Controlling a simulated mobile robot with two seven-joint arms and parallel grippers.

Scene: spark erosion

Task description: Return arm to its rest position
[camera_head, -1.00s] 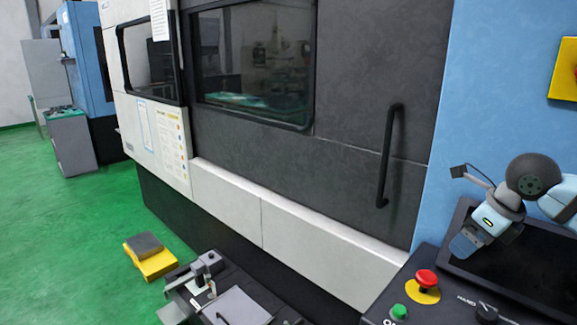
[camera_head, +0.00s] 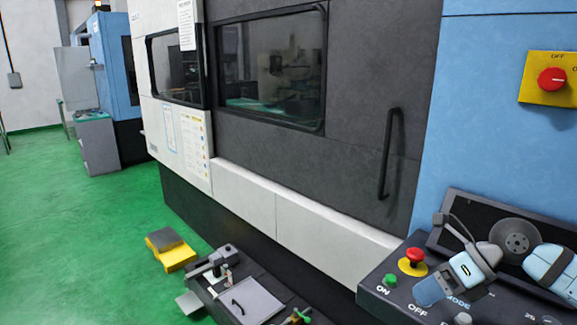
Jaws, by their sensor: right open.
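My right arm comes in from the right edge, and its light blue and grey links show in front of the control panel (camera_head: 375,278). My right gripper (camera_head: 430,291) is low over the panel, near the OFF and MODE labels. It is open, with nothing seen between its fingers; the fingertips are small and seen from the side. I cannot tell whether it touches the panel. My left arm and gripper are not in view.
The machine's dark door with a black handle (camera_head: 386,155) looks shut. The panel has a red emergency button (camera_head: 413,257) and a green button (camera_head: 390,280). A red switch (camera_head: 552,79) sits on a yellow plate. A yellow and grey block (camera_head: 171,250) lies on the open green floor.

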